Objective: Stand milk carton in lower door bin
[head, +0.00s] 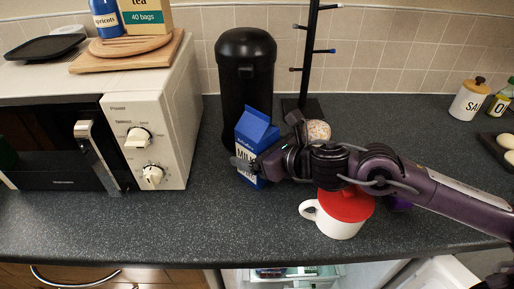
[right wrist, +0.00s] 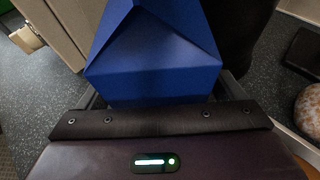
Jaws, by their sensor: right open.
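The milk carton (head: 246,150), blue and white with a gabled blue top, stands upright on the dark counter in front of a black canister. My right gripper (head: 250,167) reaches in from the right and is at the carton, with its jaws open on either side of it. In the right wrist view the carton's blue top (right wrist: 152,55) fills the space between the fingers. I cannot tell whether the fingers touch it. The open fridge (head: 300,274) shows below the counter edge, with part of its white door (head: 440,273) at lower right. The lower door bin cannot be made out. My left gripper is not in view.
A white mug with a red lid (head: 343,210) stands under my right forearm. The black canister (head: 246,75) and a mug stand (head: 309,60) are behind the carton. A microwave (head: 150,130) is to the left. The counter front left of the mug is clear.

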